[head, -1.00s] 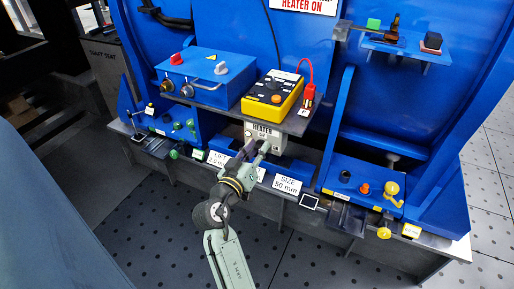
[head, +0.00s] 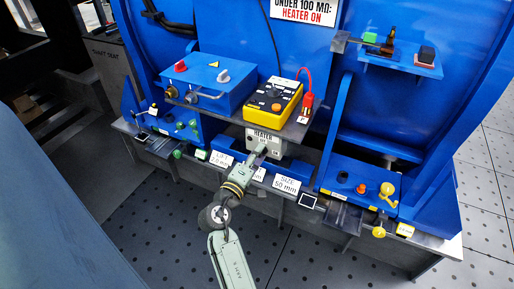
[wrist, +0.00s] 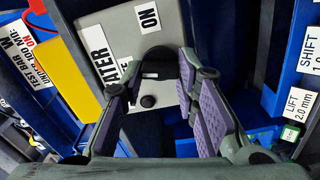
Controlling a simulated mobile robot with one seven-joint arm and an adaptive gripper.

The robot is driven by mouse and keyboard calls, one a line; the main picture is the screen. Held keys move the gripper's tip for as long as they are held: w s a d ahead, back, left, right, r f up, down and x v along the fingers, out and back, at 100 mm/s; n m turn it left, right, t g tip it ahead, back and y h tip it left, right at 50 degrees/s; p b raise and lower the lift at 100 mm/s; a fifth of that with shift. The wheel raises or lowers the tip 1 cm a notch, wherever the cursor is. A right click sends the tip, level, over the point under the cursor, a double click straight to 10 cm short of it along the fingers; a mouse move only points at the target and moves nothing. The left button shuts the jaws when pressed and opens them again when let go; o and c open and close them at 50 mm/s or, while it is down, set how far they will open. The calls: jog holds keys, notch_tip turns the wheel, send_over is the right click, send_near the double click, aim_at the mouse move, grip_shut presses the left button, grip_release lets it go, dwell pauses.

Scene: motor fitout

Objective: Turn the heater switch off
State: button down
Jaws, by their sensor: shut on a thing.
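The heater box (head: 263,142) is a light grey box labelled HEATER under the blue panel's shelf. In the wrist view its face (wrist: 115,20) bears an ON label (wrist: 148,17) and a partly hidden HEATER label. A dark switch knob (wrist: 158,60) sits on that face. My gripper (head: 259,153) is at the front of the box. In the wrist view my gripper (wrist: 160,68) has its purple-padded fingers on both sides of the knob, shut on it. The knob's exact pointing direction is hard to tell. A small dark round part (wrist: 148,101) shows beside the knob.
A yellow meter (head: 273,101) with a red probe (head: 306,104) lies on the shelf just above. A blue control box (head: 208,88) stands to the left. Label plates, including SIZE 50 mm (head: 286,184), line the lower edge. The floor in front is clear.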

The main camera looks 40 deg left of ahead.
jog(key=shift+n+p, duration=0.7)
jog(key=shift+n, duration=0.9)
jog(key=c, duration=1.2)
grip_release()
jog(key=shift+c, duration=0.2)
jog(key=shift+s, duration=0.1)
jog(key=v, duration=1.1)
jog(key=shift+s, duration=0.4)
